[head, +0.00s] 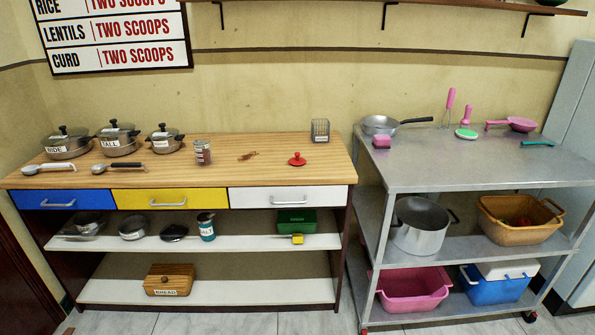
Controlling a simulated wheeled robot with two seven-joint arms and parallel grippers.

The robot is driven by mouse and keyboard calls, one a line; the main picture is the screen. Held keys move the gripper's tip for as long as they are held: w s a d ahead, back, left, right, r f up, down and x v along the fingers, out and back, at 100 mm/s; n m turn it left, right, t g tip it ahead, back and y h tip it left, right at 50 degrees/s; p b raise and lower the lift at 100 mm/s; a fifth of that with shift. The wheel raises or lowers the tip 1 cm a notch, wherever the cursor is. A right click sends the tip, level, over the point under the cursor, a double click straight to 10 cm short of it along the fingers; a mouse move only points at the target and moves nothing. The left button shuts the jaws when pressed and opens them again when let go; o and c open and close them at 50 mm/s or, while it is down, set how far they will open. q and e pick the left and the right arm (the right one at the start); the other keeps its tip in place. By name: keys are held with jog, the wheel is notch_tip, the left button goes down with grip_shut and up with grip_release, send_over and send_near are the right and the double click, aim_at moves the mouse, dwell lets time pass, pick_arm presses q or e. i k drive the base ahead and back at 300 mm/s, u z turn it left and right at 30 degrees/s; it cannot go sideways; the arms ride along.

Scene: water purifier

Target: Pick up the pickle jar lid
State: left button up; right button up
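A red lid with a knob (297,160) lies on the wooden counter top, right of the middle and near the front edge; it looks like the pickle jar lid. A glass jar (202,152) with dark red contents and a label stands upright on the counter to its left; the label is too small to read. Neither of my grippers shows in the head view.
The wooden counter (240,172) also holds several lidded pots (118,142), two ladles, a wire holder (320,131) and small brown pieces (248,155). A metal table (450,170) with a pan stands right. Counter space around the lid is clear.

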aim_at(296, 160)
jog(key=u, duration=0.45)
jog(key=i, duration=1.3)
jog(key=u, duration=0.1)
